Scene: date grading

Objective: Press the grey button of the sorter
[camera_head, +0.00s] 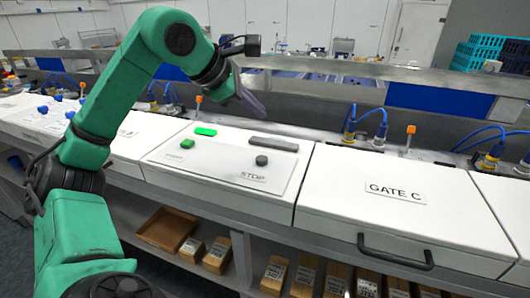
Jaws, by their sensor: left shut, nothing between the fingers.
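The sorter's white control panel (215,168) lies on the sloped housing in the middle. The grey button (261,160) is a small dark grey knob on its right side, above a label reading STOP (253,177). A small green button (187,143) is on the panel's left side. My left gripper (253,105) is shut and empty. It shows above and behind the panel's back edge in the picture, apart from the grey button. My right gripper is not in view.
Blue hoses and fittings (365,128) stand behind. Boxes (275,275) sit on the shelf below.

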